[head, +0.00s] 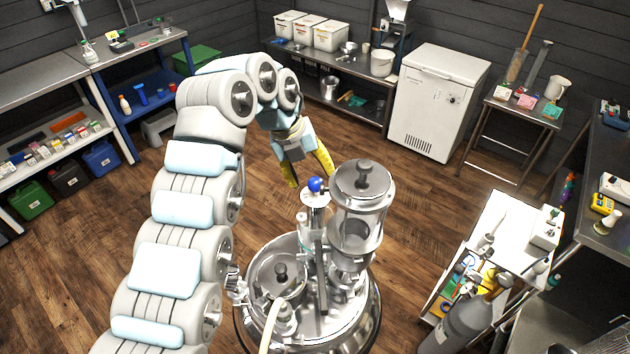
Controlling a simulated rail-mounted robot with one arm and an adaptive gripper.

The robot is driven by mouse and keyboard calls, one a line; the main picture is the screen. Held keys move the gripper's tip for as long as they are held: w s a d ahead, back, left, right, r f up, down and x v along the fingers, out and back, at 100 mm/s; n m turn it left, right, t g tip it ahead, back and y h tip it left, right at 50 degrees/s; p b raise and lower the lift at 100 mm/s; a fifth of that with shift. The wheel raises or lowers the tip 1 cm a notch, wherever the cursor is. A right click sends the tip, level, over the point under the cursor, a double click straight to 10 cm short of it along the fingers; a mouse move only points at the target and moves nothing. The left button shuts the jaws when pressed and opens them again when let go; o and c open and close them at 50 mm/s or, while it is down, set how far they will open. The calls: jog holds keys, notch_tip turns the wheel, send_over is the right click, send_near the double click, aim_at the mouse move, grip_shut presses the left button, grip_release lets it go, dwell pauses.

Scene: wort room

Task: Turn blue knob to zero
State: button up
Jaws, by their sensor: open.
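A round blue knob (316,184) sits at the top of a small fitting on the steel vessel (262,322), just left of a glass-walled cylinder (357,232). No scale or zero mark on the knob can be read at this size. My gripper (308,178) has yellow fingers. It points downward beside and behind the knob, open and holding nothing. One finger ends close to the knob's left, the other close to its upper right. I cannot tell whether either finger touches the knob.
The cylinder's lid (363,181) rises close to the right of my gripper. A hose (270,326) leaves the vessel at the front. A white cart (508,235) and a grey gas cylinder (462,325) stand to the right. A white chest freezer (436,100) is behind. Wooden floor lies open around the vessel.

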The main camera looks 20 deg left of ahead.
aim_at(313, 179)
jog(key=shift+x, duration=1.55)
grip_shut()
